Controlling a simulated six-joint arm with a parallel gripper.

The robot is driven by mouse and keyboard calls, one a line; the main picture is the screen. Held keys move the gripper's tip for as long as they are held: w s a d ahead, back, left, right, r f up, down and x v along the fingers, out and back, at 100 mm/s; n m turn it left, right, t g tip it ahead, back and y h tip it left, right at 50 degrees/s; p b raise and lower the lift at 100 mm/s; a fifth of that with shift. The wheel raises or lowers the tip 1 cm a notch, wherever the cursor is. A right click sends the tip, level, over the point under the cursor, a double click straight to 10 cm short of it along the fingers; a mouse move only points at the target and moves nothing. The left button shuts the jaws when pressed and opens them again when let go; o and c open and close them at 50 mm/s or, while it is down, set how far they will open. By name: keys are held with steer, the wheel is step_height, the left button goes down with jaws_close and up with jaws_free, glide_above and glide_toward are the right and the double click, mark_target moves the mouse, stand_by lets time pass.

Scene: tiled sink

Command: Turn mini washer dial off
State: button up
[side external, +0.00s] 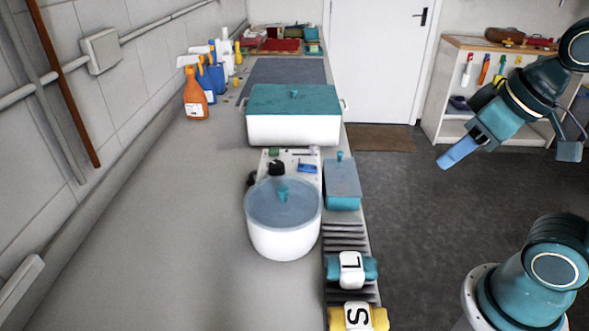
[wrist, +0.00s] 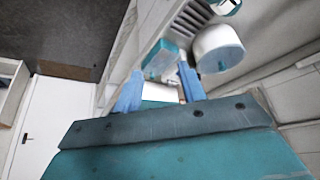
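The mini washer is a round white tub (side external: 284,240) with a translucent blue lid, standing on the counter. A pale control panel (side external: 302,155) lies just behind it, with a black dial (side external: 277,168) and a blue part beside it. The dial's setting is too small to read. My gripper (side external: 443,164) is in the air over the floor, well right of the washer and touching nothing. In the wrist view its two blue fingers (wrist: 161,72) are apart with nothing held. The washer tub (wrist: 218,48) shows beyond the right finger; I cannot make out the dial there.
A large white box with teal lid (side external: 293,128) stands behind the panel. A small teal box (side external: 342,183) is right of it. Labelled cloth bundles (side external: 351,271) lie on a rack at front right. Bottles (side external: 195,98) line the wall. The left counter is clear.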

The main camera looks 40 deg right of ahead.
steer(key=shift+o, duration=1.2)
steer(key=shift+w+r, duration=0.3)
steer(key=shift+w, duration=0.05)
steer(key=w+a+r+m+g, duration=0.1)
steer(key=w+r+m, duration=0.1)
steer(key=w+r, duration=0.35)
steer(key=m+g, duration=0.5)
steer(key=m, duration=0.1)
glide_above(276, 164)
step_height(276, 164, down, 6)
step_height(276, 164, down, 14)
steer(key=shift+r, duration=0.1)
steer(key=shift+c, duration=0.3)
